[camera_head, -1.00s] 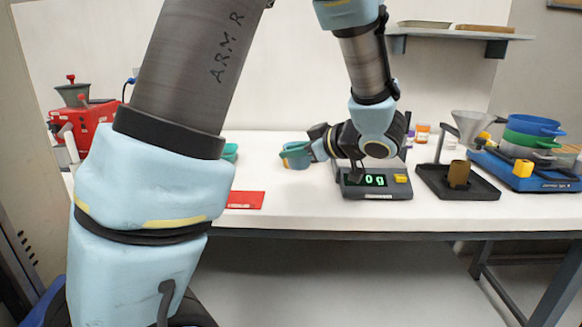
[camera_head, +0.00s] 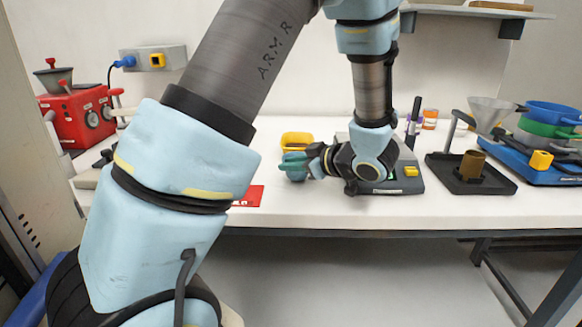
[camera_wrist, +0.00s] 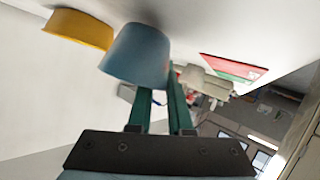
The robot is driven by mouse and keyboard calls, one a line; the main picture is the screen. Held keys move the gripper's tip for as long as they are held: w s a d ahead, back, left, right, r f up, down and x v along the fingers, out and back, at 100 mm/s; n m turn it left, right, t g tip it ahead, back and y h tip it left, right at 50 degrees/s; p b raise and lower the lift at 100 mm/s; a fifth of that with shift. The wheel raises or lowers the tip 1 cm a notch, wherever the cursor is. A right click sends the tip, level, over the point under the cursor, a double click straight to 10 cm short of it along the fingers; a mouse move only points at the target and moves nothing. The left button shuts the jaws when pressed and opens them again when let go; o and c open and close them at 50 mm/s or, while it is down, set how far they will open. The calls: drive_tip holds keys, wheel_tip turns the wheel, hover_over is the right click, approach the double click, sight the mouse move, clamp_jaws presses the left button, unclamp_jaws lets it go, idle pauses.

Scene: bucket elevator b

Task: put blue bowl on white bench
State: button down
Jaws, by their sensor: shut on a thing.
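The blue bowl (camera_head: 294,174) is at the tip of my gripper (camera_head: 291,165) in the head view, partly hidden by the fingers, above or on the white bench (camera_head: 340,212). In the wrist view, the blue bowl (camera_wrist: 138,55) sits at the ends of the green fingers (camera_wrist: 160,98), which are shut on its wall. The bowl looks roughly upright. I cannot tell whether its base touches the bench.
A yellow bowl (camera_head: 297,140) stands just behind the blue one. A scale (camera_head: 405,178) is partly behind my wrist. A red card (camera_head: 249,196) lies nearer the front. A red machine (camera_head: 78,117) is at left; a black tray (camera_head: 470,180) and blue equipment (camera_head: 535,167) are at right.

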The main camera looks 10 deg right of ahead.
drive_tip(key=shift+f, duration=0.4)
drive_tip(key=shift+f, duration=0.1)
drive_tip(key=c, duration=0.8)
unclamp_jaws()
drive_tip(key=b+v, duration=0.1)
drive_tip(key=v, duration=1.1)
